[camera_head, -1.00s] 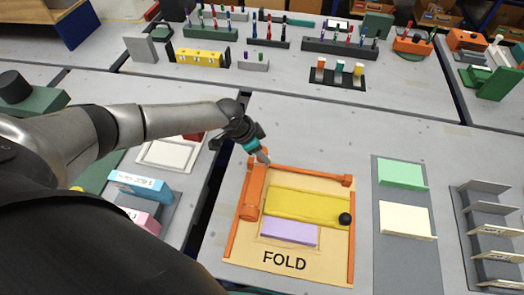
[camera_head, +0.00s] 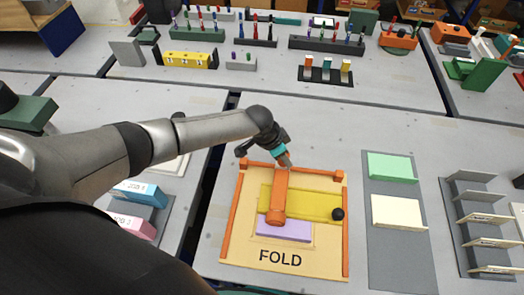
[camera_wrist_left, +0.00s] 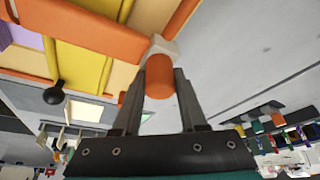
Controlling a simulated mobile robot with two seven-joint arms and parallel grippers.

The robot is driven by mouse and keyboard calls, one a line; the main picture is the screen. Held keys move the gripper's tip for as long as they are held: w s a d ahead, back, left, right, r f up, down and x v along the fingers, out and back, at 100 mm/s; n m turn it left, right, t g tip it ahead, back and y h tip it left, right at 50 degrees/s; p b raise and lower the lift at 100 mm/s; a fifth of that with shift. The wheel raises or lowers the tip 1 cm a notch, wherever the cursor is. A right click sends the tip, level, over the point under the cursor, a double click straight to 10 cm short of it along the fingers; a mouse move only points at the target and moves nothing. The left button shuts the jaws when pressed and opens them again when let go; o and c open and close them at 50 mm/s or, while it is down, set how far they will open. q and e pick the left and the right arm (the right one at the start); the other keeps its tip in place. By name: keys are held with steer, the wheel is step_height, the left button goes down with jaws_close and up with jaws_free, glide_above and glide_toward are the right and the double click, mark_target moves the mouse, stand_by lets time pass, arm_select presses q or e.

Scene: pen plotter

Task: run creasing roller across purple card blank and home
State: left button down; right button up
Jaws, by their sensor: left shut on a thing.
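The orange creasing roller (camera_head: 279,194) lies lengthwise over the yellow plate (camera_head: 315,204) of the fold station, a little left of its middle. The purple card blank (camera_head: 284,231) lies flat at the plate's front edge, with the roller's near end over it. My left gripper (camera_head: 285,160) is at the roller's far end. In the left wrist view, its fingers (camera_wrist_left: 160,88) are shut on the roller's orange handle, and the roller body (camera_wrist_left: 95,32) runs off to the upper left. My right gripper is not in view.
The tan FOLD board (camera_head: 308,268) has orange side rails (camera_head: 346,245) and a black knob (camera_head: 338,214) on the plate's right. A grey mat (camera_head: 395,255) with green and cream cards is to the right, beside a slotted rack (camera_head: 478,215).

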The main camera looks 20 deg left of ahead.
arm_select(q)
steer(key=w+d, duration=0.1)
steer(key=d, duration=0.2)
steer(key=w+d+b, duration=0.1)
steer(key=d, duration=0.3)
steer(key=d+b, duration=0.1)
steer(key=d, duration=0.3)
steer(key=shift+w+d, duration=0.1)
steer(key=shift+w, duration=0.3)
steer(key=shift+w+d, duration=0.1)
steer(key=shift+d, duration=0.4)
steer(key=shift+r, duration=0.1)
steer(key=shift+c, duration=2.2)
jaws_free()
steer(key=shift+d, duration=0.15)
steer(key=shift+a, duration=0.2)
steer(key=shift+r, duration=0.35)
steer(key=p+v, duration=0.3)
steer(key=v, duration=1.1)
steer(key=shift+s+p, duration=0.25)
steer(key=shift+p, duration=0.15)
